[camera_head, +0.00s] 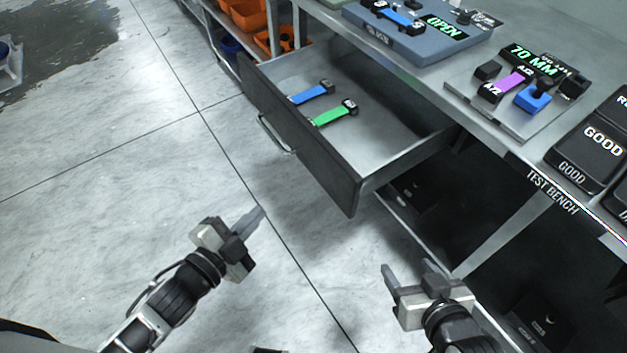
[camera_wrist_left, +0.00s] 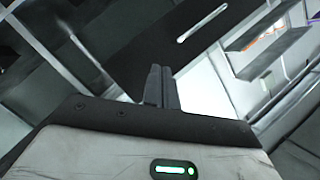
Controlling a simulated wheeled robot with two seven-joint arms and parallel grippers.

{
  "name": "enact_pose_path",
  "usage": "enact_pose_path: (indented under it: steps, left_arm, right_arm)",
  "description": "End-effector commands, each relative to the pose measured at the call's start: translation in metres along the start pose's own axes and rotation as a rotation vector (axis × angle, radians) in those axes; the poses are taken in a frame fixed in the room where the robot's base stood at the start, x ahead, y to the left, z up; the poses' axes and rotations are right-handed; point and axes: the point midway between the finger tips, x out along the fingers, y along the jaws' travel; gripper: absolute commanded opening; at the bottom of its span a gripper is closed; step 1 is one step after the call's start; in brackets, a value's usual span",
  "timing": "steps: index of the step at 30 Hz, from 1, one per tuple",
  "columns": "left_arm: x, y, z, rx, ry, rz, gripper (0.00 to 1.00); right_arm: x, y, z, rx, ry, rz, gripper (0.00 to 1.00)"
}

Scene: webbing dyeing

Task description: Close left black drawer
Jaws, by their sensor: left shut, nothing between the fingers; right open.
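The black drawer (camera_head: 308,160) is pulled out from under the bench, with its dark front facing left and toward me. Its metal handle (camera_head: 274,135) is on that front. A blue webbing piece (camera_head: 311,94) and a green webbing piece (camera_head: 332,114) lie inside it. My left gripper (camera_head: 258,217) is shut and empty, below and left of the drawer front, apart from it. Its shut fingers (camera_wrist_left: 161,88) show in the left wrist view, with a dark panel and a bright handle (camera_wrist_left: 203,23) beyond. My right gripper (camera_head: 406,272) is open and empty, below the drawer's near corner.
The test bench (camera_head: 480,125) runs along the right, carrying a blue-grey fixture (camera_head: 415,42), a 70 MM fixture (camera_head: 515,105) and a GOOD bin (camera_head: 592,145). Orange bins (camera_head: 248,14) stand on a shelf behind the drawer.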

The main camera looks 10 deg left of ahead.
Motion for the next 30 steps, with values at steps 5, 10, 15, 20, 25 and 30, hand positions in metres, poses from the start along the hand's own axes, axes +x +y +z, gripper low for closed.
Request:
enact_pose_path:
  steps: [5, 10, 15, 20, 25, 30]
  left_arm:
    - [0.004, 0.005, 0.002, 0.538, 0.316, -0.004, 0.0]
    - [0.0, 0.009, -0.001, 0.732, 0.452, -0.008, 0.0]
    - [0.015, 0.011, -0.01, 0.742, 0.462, -0.013, 0.0]
    - [0.045, 0.014, -0.024, 0.739, 0.463, -0.015, 0.0]
    - [0.079, 0.02, -0.039, 0.737, 0.46, -0.014, 0.0]
    - [0.105, 0.025, -0.051, 0.736, 0.46, -0.012, 0.0]
  right_arm:
    - [0.004, -0.002, 0.002, 0.023, 0.026, -0.009, 0.63]
    - [0.003, -0.004, 0.001, 0.042, 0.029, -0.013, 0.63]
    - [0.001, -0.004, -0.003, 0.042, 0.031, -0.012, 0.63]
    - [-0.001, -0.004, -0.005, 0.037, 0.03, -0.009, 0.63]
    - [-0.001, -0.003, -0.002, 0.03, 0.019, -0.006, 0.63]
    - [-0.001, -0.002, -0.001, 0.024, 0.014, -0.004, 0.63]
